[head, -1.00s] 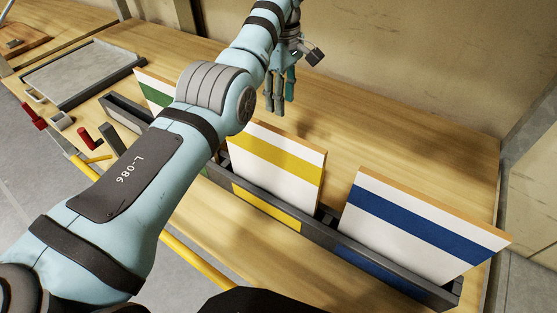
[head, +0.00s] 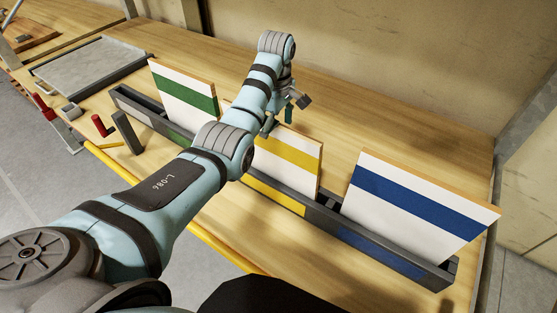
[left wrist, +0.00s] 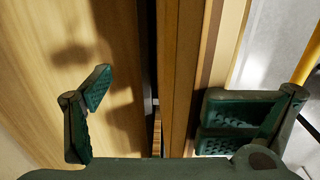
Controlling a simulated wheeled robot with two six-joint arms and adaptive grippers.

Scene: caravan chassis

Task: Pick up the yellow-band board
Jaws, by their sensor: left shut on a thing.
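The yellow-band board (head: 287,156) is white with a yellow stripe and a wooden top edge. It stands tilted in a dark slotted rack (head: 323,216), above a yellow label. My left gripper (head: 275,120) is at the board's top edge, toward its left corner, and is shut on it. My forearm hides the board's left part. In the left wrist view the gripper's green fingers (left wrist: 150,108) lie either side of a long brown board edge (left wrist: 178,80). A gap shows beside the left finger there. My right gripper is not in view.
The green-band board (head: 184,96) stands left in the rack and the blue-band board (head: 415,208) stands right. A grey tray (head: 92,68) lies at the back left. Red-handled tools (head: 100,126) lie near the front edge. The bench behind the boards is clear.

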